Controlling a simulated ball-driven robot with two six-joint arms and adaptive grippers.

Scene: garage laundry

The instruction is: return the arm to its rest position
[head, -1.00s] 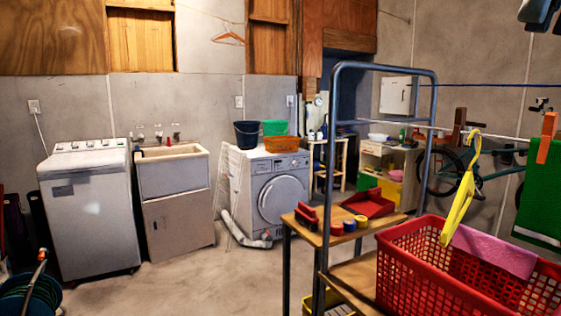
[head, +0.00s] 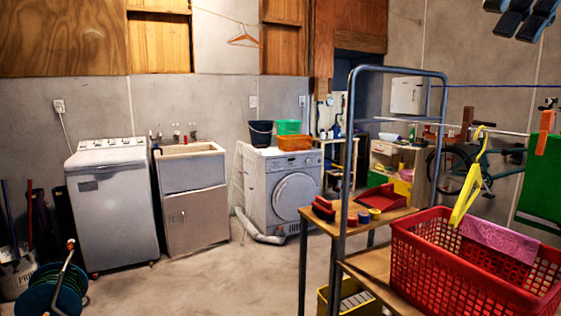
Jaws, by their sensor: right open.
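My right gripper (head: 524,22) shows at the top right corner of the head view. Its dark fingers are apart and nothing is between them. It is in the air above the drying line, clear of the red basket and the hanging things. The rest of the right arm is outside the picture. My left gripper and arm do not show.
A red laundry basket (head: 440,262) with a pink cloth (head: 500,238) stands on the wooden rack (head: 370,265) at lower right. A yellow hanger (head: 467,190) and green cloth (head: 545,190) hang nearby. The floor (head: 200,280) at centre left is clear.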

